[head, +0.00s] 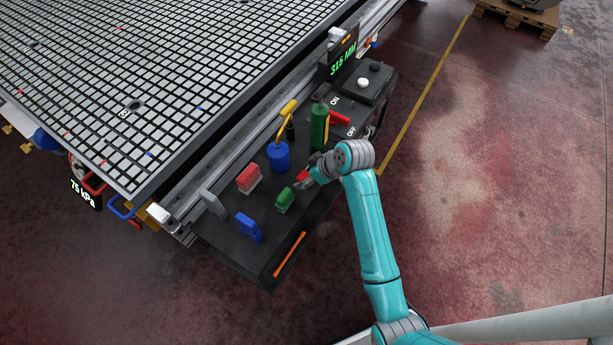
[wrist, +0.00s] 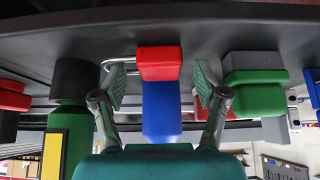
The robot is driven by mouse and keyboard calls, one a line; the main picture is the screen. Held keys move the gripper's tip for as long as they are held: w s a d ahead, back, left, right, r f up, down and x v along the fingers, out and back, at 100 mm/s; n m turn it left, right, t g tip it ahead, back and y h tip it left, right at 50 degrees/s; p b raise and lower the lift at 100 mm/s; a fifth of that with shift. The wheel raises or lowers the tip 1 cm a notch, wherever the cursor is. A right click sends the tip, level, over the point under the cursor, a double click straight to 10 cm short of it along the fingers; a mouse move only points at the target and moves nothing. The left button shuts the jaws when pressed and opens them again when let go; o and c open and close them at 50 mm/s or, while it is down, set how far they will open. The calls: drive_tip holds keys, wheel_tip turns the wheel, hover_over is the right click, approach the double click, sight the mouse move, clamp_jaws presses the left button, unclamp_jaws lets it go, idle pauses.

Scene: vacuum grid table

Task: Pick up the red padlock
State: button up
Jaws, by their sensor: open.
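The red padlock (head: 303,175) is on the black side shelf in the head view, partly hidden by my gripper (head: 306,178). In the wrist view a red block (wrist: 160,62), which looks like this padlock, sits between the fingers, with a thin silver bar beside it on the left. A blue block (wrist: 161,110) shows directly below the red one in that view; I cannot tell whether they touch. My gripper in the wrist view (wrist: 160,84) is open, its pads on either side of the blocks with gaps showing.
The shelf (head: 237,252) also holds a green padlock (head: 285,201), a blue padlock (head: 248,228), a red block (head: 249,178), a blue oil can (head: 278,156) and a green bottle (head: 319,127). The grid table (head: 130,190) rises behind. An orange strip (head: 289,254) marks the front edge.

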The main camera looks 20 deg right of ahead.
drive_tip(key=c, duration=1.3)
drive_tip(key=shift+c, duration=0.2)
